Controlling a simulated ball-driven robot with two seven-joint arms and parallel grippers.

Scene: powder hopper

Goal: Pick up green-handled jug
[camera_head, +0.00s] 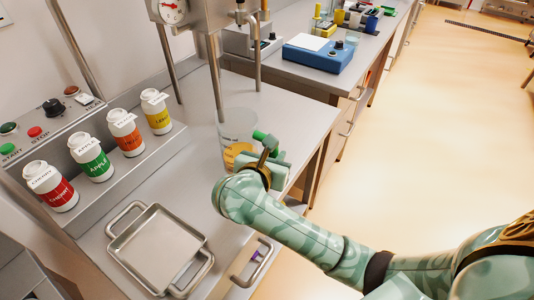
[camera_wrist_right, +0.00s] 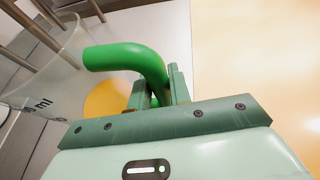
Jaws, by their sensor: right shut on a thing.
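The green-handled jug (camera_head: 237,125) is a clear vessel with orange-yellow contents low inside. It stands on the grey worktop in the head view, near the worktop's right edge. Its clear wall (camera_wrist_right: 45,75) also shows at the left of the right wrist view. My right gripper (camera_head: 267,149) is at the jug's right side. In the right wrist view its fingers (camera_wrist_right: 158,90) are shut on the green handle (camera_wrist_right: 125,55), whose upper bend sticks out past them. The handle's lower part is mostly hidden by the gripper. My left gripper is not in view.
A metal tray (camera_head: 118,246) lies on the worktop's front left. Several labelled bottles (camera_head: 91,157) stand on a ledge at the left. Metal posts (camera_head: 215,80) of the hopper stand close behind the jug. A blue device (camera_head: 319,54) sits on the far bench.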

